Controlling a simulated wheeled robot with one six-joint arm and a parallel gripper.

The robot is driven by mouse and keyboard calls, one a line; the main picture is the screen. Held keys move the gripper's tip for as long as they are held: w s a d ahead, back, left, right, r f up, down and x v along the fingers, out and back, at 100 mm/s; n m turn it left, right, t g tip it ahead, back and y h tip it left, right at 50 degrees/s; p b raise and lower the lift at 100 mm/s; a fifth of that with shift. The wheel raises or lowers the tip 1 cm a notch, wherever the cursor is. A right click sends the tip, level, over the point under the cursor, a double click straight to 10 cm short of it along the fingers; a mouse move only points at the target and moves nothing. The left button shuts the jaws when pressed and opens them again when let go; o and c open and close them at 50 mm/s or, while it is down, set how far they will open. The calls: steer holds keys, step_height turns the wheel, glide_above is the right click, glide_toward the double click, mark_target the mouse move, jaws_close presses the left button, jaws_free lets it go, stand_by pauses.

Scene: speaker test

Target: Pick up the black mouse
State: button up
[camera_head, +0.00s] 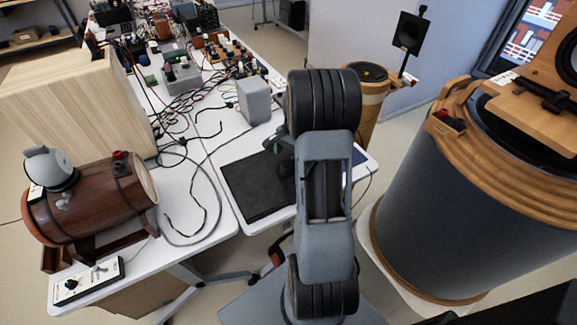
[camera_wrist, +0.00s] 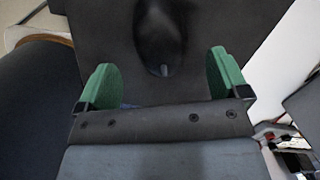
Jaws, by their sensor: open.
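The black mouse (camera_wrist: 160,32) lies on a dark mat (camera_wrist: 100,30) in the wrist view, with its rounded end near the lower middle. My gripper (camera_wrist: 160,68) is open and empty. Its two green fingers stand wide apart, one to the left and one to the right of the mouse's near end. The mouse appears beyond the fingertips, and I see no contact. In the head view, my arm hides much of the area, and green on my gripper (camera_head: 276,145) shows above the dark mat (camera_head: 255,195) on the white table.
A grey box-shaped speaker (camera_head: 253,101) stands behind the mat. A wooden barrel (camera_head: 95,205) and loose cables lie to the left. A large dark cylinder (camera_head: 470,205) with wooden rims stands close on the right. Electronics (camera_head: 180,77) crowd the table's far part.

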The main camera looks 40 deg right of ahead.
mark_target(289, 161)
steer(key=shift+a+f, duration=0.2)
steer(key=shift+f, duration=0.8)
steer(key=shift+a+f, duration=0.2)
steer(key=shift+f, duration=0.8)
steer(key=shift+c, duration=0.4)
steer(key=c, duration=1)
